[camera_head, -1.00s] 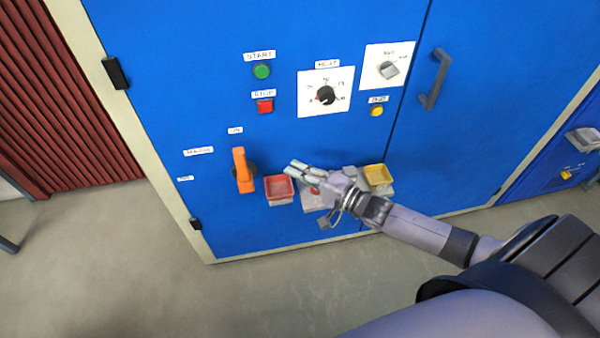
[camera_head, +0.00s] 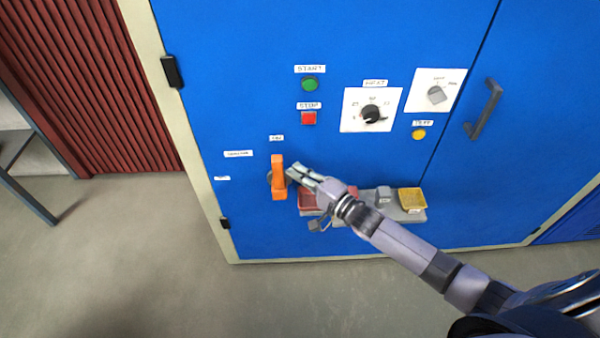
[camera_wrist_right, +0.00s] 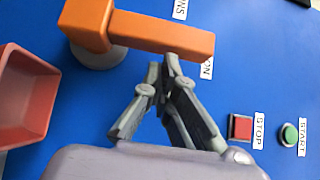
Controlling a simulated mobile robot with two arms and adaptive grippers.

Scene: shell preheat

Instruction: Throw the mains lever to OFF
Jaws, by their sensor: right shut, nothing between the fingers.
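The orange mains lever (camera_head: 278,177) stands upright on the blue cabinet door, its upper end just below the ON label (camera_head: 276,138). The OFF label (camera_head: 222,178) is to its left. My right gripper (camera_head: 293,171) is shut and empty, with its fingertips just right of the lever. In the right wrist view the shut fingertips (camera_wrist_right: 167,65) are close beside the lever's arm (camera_wrist_right: 165,35), near its ON end. I cannot tell whether they touch it. My left gripper is not in view.
A shelf (camera_head: 410,216) with a red tray (camera_head: 309,200) and a yellow tray (camera_head: 412,200) sits below my right gripper. Above are the green START button (camera_head: 310,84), red STOP button (camera_head: 309,118) and heat knob (camera_head: 372,115). The door left of the lever is clear.

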